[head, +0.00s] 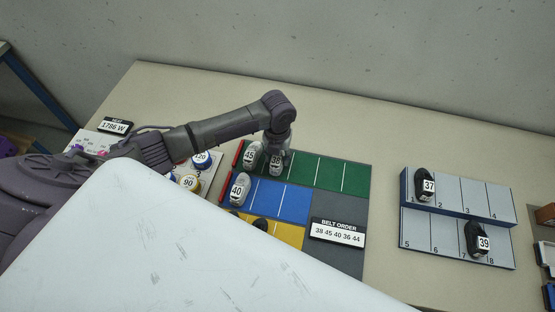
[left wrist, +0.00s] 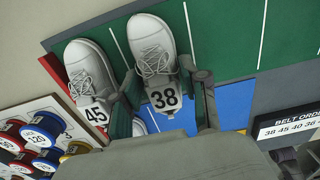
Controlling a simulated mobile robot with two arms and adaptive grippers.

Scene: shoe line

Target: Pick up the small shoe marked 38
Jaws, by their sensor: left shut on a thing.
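The small white shoe marked 38 (head: 276,161) is on the green strip of the coloured mat. It also shows in the left wrist view (left wrist: 151,45), its 38 tag facing the camera. My left gripper (head: 276,150) comes down over it from above. In the left wrist view the fingers (left wrist: 165,90) are on both sides of the shoe's heel end and shut on it. I cannot tell whether the shoe still touches the mat. My right gripper is not in view.
The white shoe marked 45 (head: 250,155) stands close on the left. Shoe 40 (head: 239,188) is on the blue strip (head: 290,201). A belt order sign (head: 338,231) lies on the grey part. A rack (head: 458,212) at right holds shoes 37 (head: 424,183) and 39 (head: 475,240).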

